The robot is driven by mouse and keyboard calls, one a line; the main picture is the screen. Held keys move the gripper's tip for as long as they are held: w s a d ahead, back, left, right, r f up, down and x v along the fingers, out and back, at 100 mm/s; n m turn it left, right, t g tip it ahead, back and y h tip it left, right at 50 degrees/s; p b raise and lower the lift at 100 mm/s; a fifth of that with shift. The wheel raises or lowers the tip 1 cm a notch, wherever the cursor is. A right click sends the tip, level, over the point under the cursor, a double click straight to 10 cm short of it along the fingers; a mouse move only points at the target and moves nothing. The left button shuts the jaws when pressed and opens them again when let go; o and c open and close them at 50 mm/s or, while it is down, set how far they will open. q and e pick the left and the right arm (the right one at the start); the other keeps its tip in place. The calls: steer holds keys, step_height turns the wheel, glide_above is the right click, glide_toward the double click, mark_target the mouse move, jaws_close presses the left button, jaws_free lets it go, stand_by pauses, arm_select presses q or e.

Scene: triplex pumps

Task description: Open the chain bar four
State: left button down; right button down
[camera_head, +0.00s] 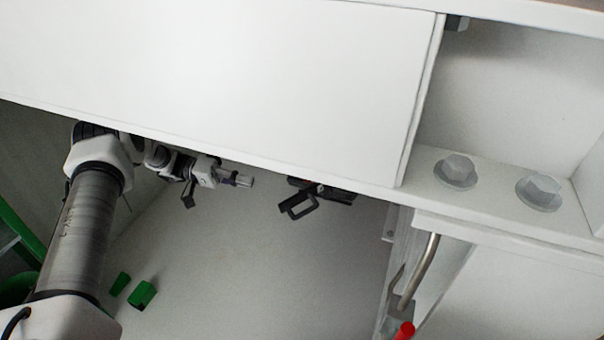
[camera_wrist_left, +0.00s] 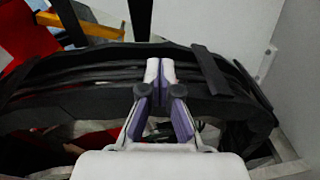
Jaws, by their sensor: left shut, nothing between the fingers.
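A black curved chain or cable carrier (camera_wrist_left: 90,80) spans the left wrist view. A flat black bar (camera_wrist_left: 211,70) lies across it on the right, and another black bar (camera_wrist_left: 140,18) stands up from its far side. I cannot tell which is bar four. My left gripper (camera_wrist_left: 160,70) is shut and empty, its pale fingertips together over the middle of the chain; contact cannot be told. In the head view my left gripper (camera_head: 238,180) is small, below the white panel's edge. A black bracket-like part (camera_head: 300,203) is to its right. My right gripper is not in view.
A large white panel (camera_head: 220,80) overhangs the arm. Two grey hex bolts (camera_head: 456,170) sit on a ledge at right. A metal rod (camera_head: 423,270) and red tip (camera_head: 405,330) stand lower right. Green pieces (camera_head: 142,294) lie lower left. A yellow bar (camera_wrist_left: 85,27) crosses the wrist view's upper left.

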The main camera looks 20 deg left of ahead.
arm_select(q)
steer(key=s+d+r+h+b, duration=0.1)
steer(key=d+r, duration=0.1)
steer(key=d, duration=0.9)
steer(key=shift+s+d+m+b, duration=0.15)
steer(key=shift+d+m+b, duration=0.15)
steer(key=shift+b, duration=0.1)
steer(key=shift+f, duration=0.1)
